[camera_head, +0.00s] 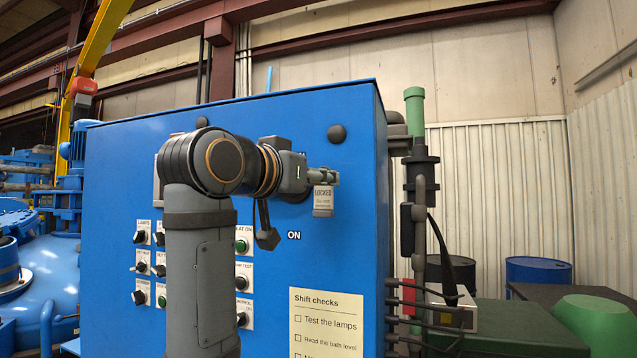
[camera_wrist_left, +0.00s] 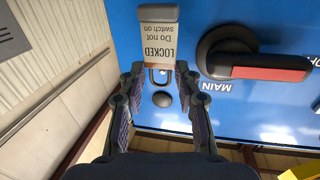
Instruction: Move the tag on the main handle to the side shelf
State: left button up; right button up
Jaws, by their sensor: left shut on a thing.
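The tag (camera_head: 323,197) is a small grey and pale plate reading LOCKED, hanging under my left gripper (camera_head: 336,178) in front of the blue cabinet. In the left wrist view the tag (camera_wrist_left: 158,45) appears upside down, with its metal loop between the fingertips of my left gripper (camera_wrist_left: 158,78), which is shut on it. The main handle (camera_wrist_left: 240,62), black with a red grip, is beside the tag in that view, with a visible gap between them. I cannot pick out the handle clearly in the head view. My right gripper is not in view.
The blue cabinet (camera_head: 120,200) carries switches and a Shift checks sheet (camera_head: 326,325). Dark bars (camera_head: 405,302) and upright pipework (camera_head: 420,180) stand at its right side. A green flat surface (camera_head: 520,335) lies lower right; I cannot tell whether it is the side shelf.

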pick_arm(q)
jog(key=shift+d+b+v, duration=0.25)
jog(key=shift+b+v, duration=0.3)
jog(key=shift+v, duration=1)
jog(key=shift+s, duration=0.2)
